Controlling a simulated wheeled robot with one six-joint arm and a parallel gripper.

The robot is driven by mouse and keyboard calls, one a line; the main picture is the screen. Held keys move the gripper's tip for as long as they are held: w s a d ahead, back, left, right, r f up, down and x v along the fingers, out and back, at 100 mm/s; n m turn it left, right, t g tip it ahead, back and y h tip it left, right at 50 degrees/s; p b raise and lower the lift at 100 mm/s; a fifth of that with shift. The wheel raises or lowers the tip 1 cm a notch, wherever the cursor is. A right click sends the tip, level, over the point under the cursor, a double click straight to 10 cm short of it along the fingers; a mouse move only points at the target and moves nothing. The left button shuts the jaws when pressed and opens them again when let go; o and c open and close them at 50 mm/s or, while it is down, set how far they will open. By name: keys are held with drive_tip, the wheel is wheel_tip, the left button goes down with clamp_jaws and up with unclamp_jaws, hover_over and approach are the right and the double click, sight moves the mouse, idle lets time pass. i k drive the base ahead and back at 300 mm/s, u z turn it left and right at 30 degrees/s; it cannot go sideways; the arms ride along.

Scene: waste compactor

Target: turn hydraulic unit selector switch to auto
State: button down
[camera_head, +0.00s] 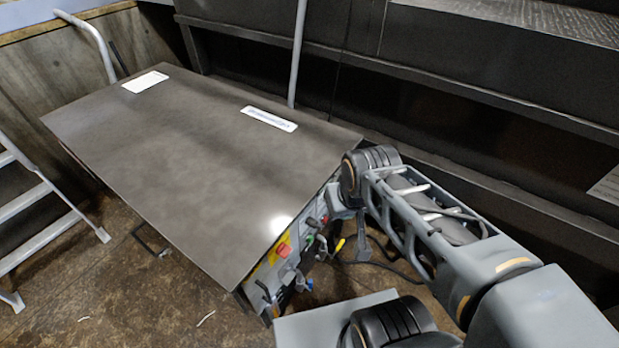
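The hydraulic unit (180,140) is a large box with a flat, dark grey metal top. Its control panel (262,283) is on the end face at the lower right and shows at a steep angle. A red control (284,250) on a yellow backing sits on this panel, with other small dark and coloured parts around it. I cannot tell which part is the selector switch, or its setting. My arm reaches in from the lower right. My gripper (317,246) appears close to the panel's right part, small and partly merged with the fittings. Its opening and any contact are unclear.
A grey ladder (40,192) stands at the left on the brown floor. A dark ribbed metal wall (450,110) runs behind the unit and to the right. Dark cables (385,266) lie by the panel. Open floor (175,300) shows at the lower left.

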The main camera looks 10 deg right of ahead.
sight(312, 223)
drive_tip(key=z, duration=0.05)
drive_tip(key=k, duration=1.05)
drive_tip(key=u, duration=0.75)
drive_tip(key=i, duration=1)
drive_tip(key=z, duration=0.7)
